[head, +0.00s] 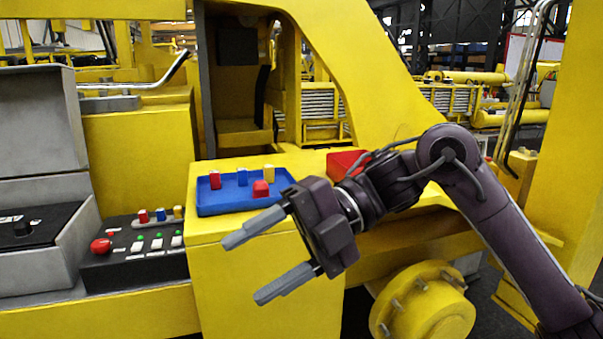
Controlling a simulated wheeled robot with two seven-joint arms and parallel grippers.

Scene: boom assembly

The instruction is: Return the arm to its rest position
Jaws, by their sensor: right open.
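My right gripper (262,264) comes in from the right and is open and empty. Its two grey fingers point left, in front of the yellow block's front face and below the blue tray (222,206). The tray sits on top of the yellow block (222,275) and holds a few small red, blue and yellow pieces. The gripper and forearm (490,205) touch none of these pieces in the picture. My left gripper does not show.
A black control box (133,270) with a red knob, buttons and coloured pieces stands at the left, beside an open grey case (38,125). A red object (343,163) lies behind my wrist. A yellow bolted hub (425,305) sits below my arm. Yellow machine frames surround the space.

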